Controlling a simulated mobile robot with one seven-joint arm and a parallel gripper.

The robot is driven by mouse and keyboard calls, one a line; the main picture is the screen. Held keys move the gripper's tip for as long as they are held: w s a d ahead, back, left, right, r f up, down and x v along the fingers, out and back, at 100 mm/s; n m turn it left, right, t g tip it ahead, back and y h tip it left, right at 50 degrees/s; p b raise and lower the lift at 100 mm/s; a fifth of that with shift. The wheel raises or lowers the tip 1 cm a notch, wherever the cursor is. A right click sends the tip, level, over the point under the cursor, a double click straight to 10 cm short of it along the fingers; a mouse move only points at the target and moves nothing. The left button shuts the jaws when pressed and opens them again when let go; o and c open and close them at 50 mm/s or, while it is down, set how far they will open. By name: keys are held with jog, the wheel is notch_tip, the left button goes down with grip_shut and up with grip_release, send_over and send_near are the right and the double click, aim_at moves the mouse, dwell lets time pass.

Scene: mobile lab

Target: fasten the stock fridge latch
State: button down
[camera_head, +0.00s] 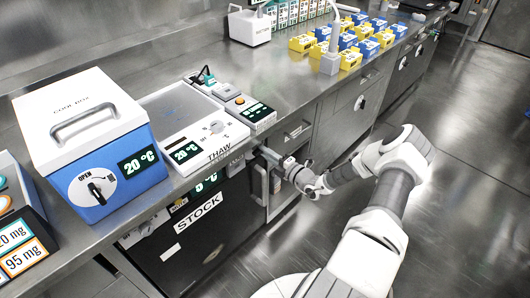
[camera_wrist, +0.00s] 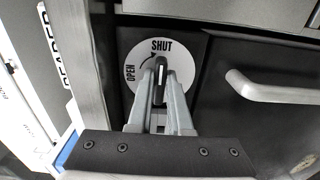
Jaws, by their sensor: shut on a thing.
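The stock fridge (camera_head: 215,235) is the dark front under the counter, with a white STOCK label (camera_head: 198,213). In the wrist view a round white latch plate (camera_wrist: 190,62) on a dark panel reads SHUT at the top and OPEN at the left, with a curved arrow from OPEN to SHUT. The dark latch knob (camera_wrist: 160,84) stands about upright in the picture, its upper end toward SHUT. My gripper (camera_wrist: 161,76) is shut on the knob, one finger on each side. In the head view my gripper (camera_head: 272,160) is at the cabinet front; the knob is hidden there.
A pale bar handle (camera_wrist: 275,90) juts out right of the latch plate. On the counter stand a blue and white cool box (camera_head: 95,145), the thaw plate (camera_head: 190,120) and several blue and yellow boxes (camera_head: 350,60). The floor (camera_head: 465,185) at the right is clear.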

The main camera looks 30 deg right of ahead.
jog(key=c, duration=0.8)
grip_release()
jog(key=shift+c, duration=0.2)
jog(key=p+v, duration=0.2)
jog(key=v, duration=1.5)
jog(key=shift+s, duration=0.25)
